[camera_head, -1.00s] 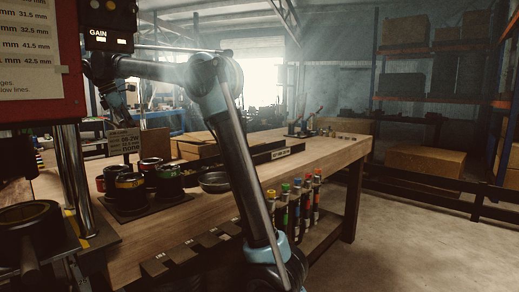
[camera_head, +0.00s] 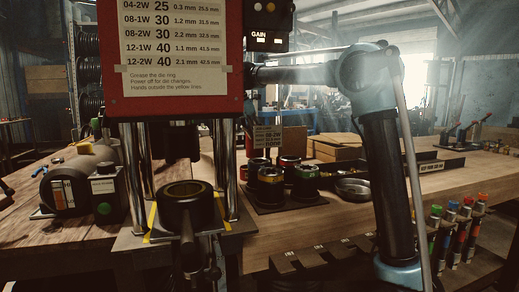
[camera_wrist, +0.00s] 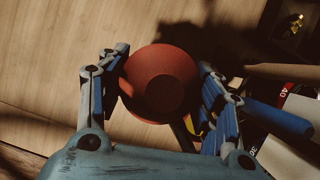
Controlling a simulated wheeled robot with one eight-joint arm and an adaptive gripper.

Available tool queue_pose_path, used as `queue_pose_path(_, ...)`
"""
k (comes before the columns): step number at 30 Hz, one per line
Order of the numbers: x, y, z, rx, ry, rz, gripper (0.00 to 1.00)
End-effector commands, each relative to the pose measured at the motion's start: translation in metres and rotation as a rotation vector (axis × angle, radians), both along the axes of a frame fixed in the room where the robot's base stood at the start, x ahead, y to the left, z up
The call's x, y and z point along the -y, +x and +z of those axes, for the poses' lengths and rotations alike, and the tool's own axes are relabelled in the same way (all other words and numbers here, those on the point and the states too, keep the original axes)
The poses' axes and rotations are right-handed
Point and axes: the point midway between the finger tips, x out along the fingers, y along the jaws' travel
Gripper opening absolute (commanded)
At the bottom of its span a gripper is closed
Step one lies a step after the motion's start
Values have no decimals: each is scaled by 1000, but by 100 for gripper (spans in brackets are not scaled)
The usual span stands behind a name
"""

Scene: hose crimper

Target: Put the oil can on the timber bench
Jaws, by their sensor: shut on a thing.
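In the wrist view my gripper (camera_wrist: 160,92) has its blue-grey fingers closed on both sides of a round red body with a dark round middle, which I take to be the oil can (camera_wrist: 160,70). A dark thin part extends below it between the fingers. Wood planks of the timber bench (camera_wrist: 50,50) lie beneath the can, and a dark shadow falls on them. I cannot tell the height of the gap. In the head view the bench top (camera_head: 455,182) runs to the right; my gripper and the can are hidden behind the crimper's red head.
The crimper's red panel (camera_head: 180,60) stands in front on steel columns, with a black ring-shaped part (camera_head: 187,205) below. Die rings (camera_head: 270,185), a metal bowl (camera_head: 352,189) and boxes (camera_head: 335,146) occupy the bench. Colour-topped tools (camera_head: 465,225) stand at its front edge. A motor unit (camera_head: 70,190) sits left.

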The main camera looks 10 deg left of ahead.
Motion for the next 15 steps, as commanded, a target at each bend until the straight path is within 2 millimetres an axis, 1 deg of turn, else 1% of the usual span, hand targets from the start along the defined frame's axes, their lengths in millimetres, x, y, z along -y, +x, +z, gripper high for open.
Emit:
queue_pose_path(8,0,0,-16,0,0,-1,9)
queue_pose_path(15,0,0,-45,0,0,0,9)
